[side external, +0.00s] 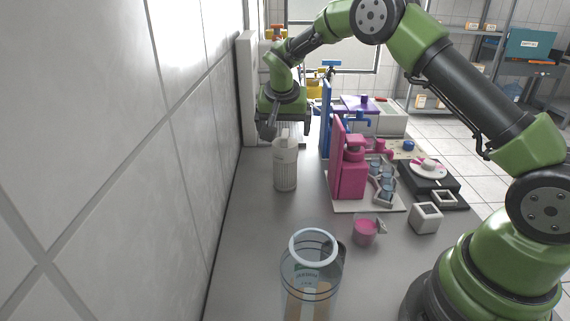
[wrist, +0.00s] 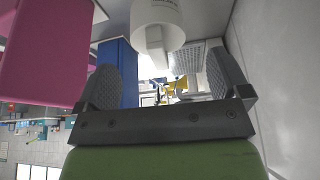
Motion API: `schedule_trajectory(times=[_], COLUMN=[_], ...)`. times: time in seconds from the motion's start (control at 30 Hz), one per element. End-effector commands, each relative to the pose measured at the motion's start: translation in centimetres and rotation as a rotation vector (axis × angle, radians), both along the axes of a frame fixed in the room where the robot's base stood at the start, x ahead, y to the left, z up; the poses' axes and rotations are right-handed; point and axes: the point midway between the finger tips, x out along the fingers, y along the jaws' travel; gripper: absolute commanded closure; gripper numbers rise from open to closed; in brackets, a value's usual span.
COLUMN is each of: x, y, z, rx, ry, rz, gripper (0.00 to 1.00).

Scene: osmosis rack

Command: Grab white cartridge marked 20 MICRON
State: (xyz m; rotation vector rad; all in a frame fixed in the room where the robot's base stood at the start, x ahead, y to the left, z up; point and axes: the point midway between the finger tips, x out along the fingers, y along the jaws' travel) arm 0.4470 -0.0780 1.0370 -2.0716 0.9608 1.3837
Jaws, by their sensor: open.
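The white cartridge (side external: 286,172) stands upright on the grey counter near the wall, with a narrower neck on top. It also shows at the top of the wrist view (wrist: 157,16), cut off by the frame edge, with faint print too small to read. My gripper (side external: 284,128) is just above and behind the cartridge's top in the side view. In the wrist view my gripper (wrist: 163,58) has its two grey fingers wide apart, with nothing held between them. The cartridge's neck lies roughly in line with the gap between the fingers.
A pink stand (side external: 349,172) and a blue stand (side external: 326,118) are to the right of the cartridge. A clear cylinder (side external: 312,268), a pink cup (side external: 364,232) and a white square holder (side external: 425,218) stand nearer the camera. The tiled wall (side external: 130,130) closes the left side.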

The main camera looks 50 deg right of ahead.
Motion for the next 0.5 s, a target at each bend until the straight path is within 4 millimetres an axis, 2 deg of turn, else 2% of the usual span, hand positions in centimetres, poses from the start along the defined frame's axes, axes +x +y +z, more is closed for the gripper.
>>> schedule_trajectory(times=[0.3,0.5], x=[0.9,1.2], y=[-1.5,-1.7], z=[-4.0,-4.8], rx=[0.001,0.001], ry=[0.002,-0.001], rz=[0.001,0.002], gripper=[0.05,0.05])
